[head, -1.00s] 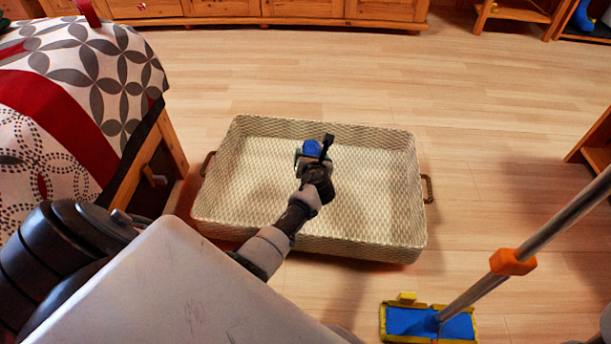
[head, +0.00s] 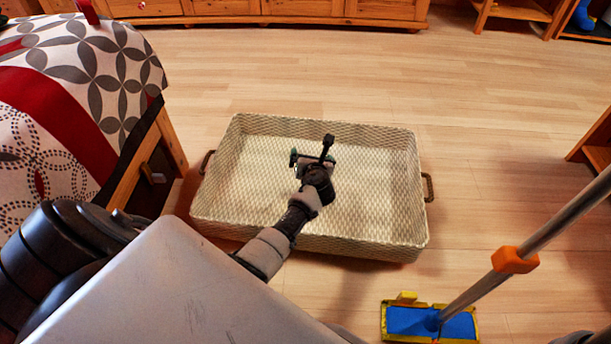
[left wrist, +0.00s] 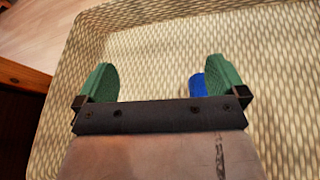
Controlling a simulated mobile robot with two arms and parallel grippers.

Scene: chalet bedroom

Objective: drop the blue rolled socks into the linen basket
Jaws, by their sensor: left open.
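The linen basket (head: 385,235) is a wide, shallow, cream woven tray with a handle at each end, standing on the floor. My left gripper (head: 312,160) is over the inside of the basket, with its fingers spread. In the left wrist view the green fingers of my left gripper (left wrist: 160,70) are wide apart with basket weave (left wrist: 140,50) between them. The blue rolled socks (left wrist: 198,86) show there beside the right finger, partly hidden by the gripper; whether they rest on the basket's bottom I cannot tell. In the head view the socks are hidden. My right gripper is not in view.
A bed with a patterned cover (head: 70,75) stands at the left, close to the basket. A mop with a blue and yellow head (head: 430,322) is at the lower right. Wooden cabinets (head: 290,10) line the back. The floor (head: 480,130) right of the basket is clear.

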